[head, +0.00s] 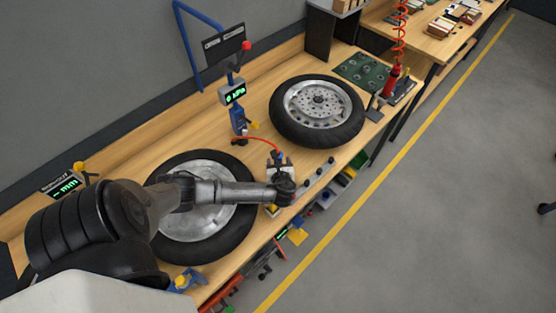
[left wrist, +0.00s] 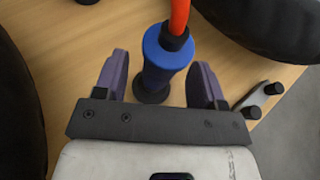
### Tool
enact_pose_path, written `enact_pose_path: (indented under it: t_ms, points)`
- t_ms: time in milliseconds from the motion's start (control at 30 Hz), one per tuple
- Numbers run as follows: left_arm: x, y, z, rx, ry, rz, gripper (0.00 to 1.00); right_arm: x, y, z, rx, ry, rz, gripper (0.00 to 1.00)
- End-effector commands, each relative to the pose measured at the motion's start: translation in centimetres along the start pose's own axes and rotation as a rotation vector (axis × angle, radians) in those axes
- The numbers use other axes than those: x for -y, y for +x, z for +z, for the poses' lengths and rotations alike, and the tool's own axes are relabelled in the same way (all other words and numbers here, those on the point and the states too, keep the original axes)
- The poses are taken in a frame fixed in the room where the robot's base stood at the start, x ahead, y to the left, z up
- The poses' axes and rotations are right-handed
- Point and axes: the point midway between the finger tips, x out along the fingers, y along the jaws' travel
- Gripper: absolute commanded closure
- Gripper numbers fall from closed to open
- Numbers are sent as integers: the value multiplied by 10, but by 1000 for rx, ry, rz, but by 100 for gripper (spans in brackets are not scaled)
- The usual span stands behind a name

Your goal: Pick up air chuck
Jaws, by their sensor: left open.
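The air chuck (left wrist: 168,55) is a blue cylinder with a dark lower end and an orange-red hose (left wrist: 180,12) at its top. It stands on the wooden bench, between the two purple fingers of my left gripper (left wrist: 160,65). The fingers are open, with a visible gap on each side of the chuck. In the head view the left arm reaches over the near wheel (head: 190,232) to the chuck, and the gripper partly hides it there. The right gripper is not in view.
A second wheel (head: 317,111) lies just beyond the chuck. A gauge post with a green display (head: 235,94) stands at the bench back, and the red hose runs from it. Small dark knobs (head: 320,174) line the front edge.

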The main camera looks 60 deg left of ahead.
Motion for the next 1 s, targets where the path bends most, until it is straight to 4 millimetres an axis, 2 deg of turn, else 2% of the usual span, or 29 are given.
enact_pose_path:
  t_ms: [200, 467, 1000]
  points:
    - [0, 17, 0, -1, 1, 1, 36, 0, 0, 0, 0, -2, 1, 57]
    - [0, 18, 0, -1, 1, -1, 36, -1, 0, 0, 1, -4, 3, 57]
    - [0, 18, -1, -1, 1, 0, 88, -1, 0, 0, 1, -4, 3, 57]
